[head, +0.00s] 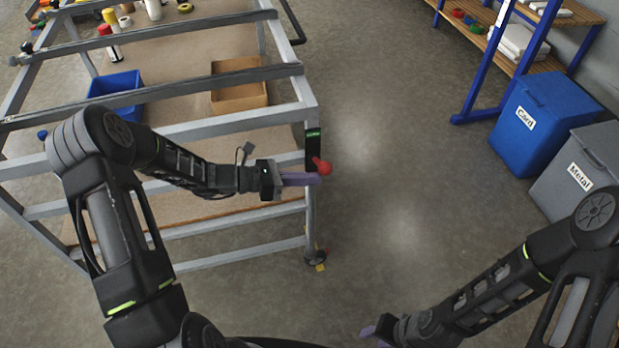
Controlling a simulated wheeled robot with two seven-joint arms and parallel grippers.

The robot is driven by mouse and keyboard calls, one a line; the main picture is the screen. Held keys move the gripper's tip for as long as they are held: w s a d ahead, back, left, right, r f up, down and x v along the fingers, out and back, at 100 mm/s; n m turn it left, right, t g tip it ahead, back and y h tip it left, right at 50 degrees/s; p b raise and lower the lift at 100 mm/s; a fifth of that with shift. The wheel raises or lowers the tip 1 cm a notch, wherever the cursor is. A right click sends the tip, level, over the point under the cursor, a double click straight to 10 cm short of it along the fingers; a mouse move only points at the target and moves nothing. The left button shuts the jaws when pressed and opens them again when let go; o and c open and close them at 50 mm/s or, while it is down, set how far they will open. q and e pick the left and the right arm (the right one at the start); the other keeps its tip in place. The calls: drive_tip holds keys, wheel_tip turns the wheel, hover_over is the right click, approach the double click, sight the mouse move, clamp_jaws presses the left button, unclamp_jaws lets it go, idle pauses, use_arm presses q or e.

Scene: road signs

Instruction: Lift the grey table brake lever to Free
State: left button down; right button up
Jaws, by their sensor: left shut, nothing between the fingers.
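The grey table (225,118) is a metal frame cart at the left. On its right corner post is a black plate (313,147) with a green mark at its top. The brake lever shows as a red knob (323,166) sticking out to the right from this plate. My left gripper (316,179) is shut and empty, with its purple fingers just under the red knob. I cannot tell whether they touch it. Any lower marking on the plate is hidden. My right gripper (370,331) is low at the bottom, far from the table, partly hidden by its own arm.
A blue bin (115,84) and a cardboard box (240,93) sit inside the table frame. A blue Card bin (548,115) and a grey Metal bin (582,175) stand at the right, by a blue-framed shelf (492,62). The floor between is clear.

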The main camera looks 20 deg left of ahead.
use_arm(q)
drive_tip(key=shift+w+r, duration=0.2)
drive_tip(key=shift+r, duration=0.05)
wheel_tip(320, 180, down, 5)
drive_tip(key=s+a+b, duration=0.1)
drive_tip(key=s+b, duration=0.1)
drive_tip(key=b, duration=0.1)
drive_tip(key=r+v, duration=0.1)
drive_tip(key=v, duration=0.9)
drive_tip(key=shift+s, duration=0.1)
